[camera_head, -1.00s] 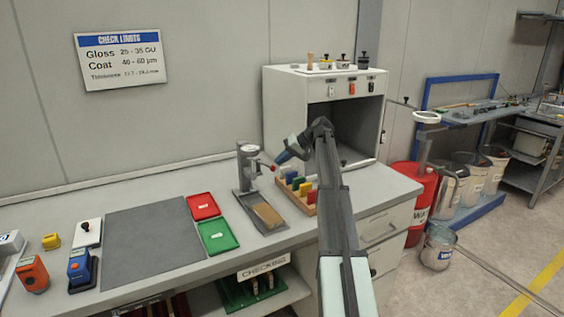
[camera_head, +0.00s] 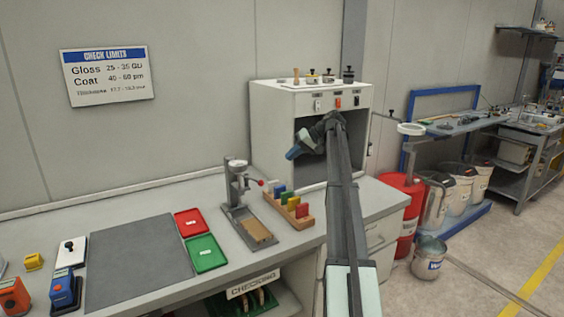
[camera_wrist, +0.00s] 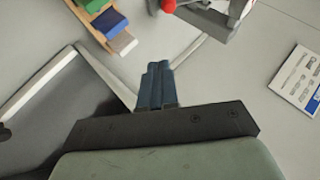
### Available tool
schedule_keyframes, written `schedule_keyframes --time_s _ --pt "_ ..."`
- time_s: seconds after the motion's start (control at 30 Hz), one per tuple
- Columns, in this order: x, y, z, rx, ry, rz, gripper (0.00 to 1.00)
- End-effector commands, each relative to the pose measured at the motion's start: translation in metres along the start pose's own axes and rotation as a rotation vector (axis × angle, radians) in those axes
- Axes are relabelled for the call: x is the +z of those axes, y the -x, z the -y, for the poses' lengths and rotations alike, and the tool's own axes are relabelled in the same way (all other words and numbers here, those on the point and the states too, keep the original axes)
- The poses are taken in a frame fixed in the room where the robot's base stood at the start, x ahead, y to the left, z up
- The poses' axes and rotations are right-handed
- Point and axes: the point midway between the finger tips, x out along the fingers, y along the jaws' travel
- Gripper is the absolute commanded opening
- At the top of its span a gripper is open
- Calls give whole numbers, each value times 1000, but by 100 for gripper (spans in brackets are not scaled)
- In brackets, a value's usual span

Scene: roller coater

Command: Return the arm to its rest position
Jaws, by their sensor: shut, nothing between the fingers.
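My arm reaches from the bottom of the head view up toward the white cabinet (camera_head: 275,130), whose front is open. My gripper (camera_head: 292,154) is at the arm's end, in front of the cabinet's left side and above the bench, pointing left and a little down. In the wrist view my gripper (camera_wrist: 158,66) has its two dark blue fingers together, with nothing between them. The fingers touch nothing that I can see.
A press-like stand (camera_head: 239,200) and a wooden rack (camera_head: 290,211) of coloured blocks stand on the bench left of my arm. Red (camera_head: 190,222) and green (camera_head: 206,253) trays and a grey mat (camera_head: 137,262) lie further left. A red drum (camera_head: 405,205) stands right of the bench.

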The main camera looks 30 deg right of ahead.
Motion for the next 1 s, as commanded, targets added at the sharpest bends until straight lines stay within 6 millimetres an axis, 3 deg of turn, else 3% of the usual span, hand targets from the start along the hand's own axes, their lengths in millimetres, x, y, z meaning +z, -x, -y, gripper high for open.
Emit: schedule_keyframes --time_s 0.2,0.57,0.77,1.0 --pt "0 18 -3 0 0 -1 0" --pt "-4 20 -10 40 5 -45 0" --pt "-28 28 -37 226 47 -243 0" --pt "-62 68 -71 537 174 -542 0"
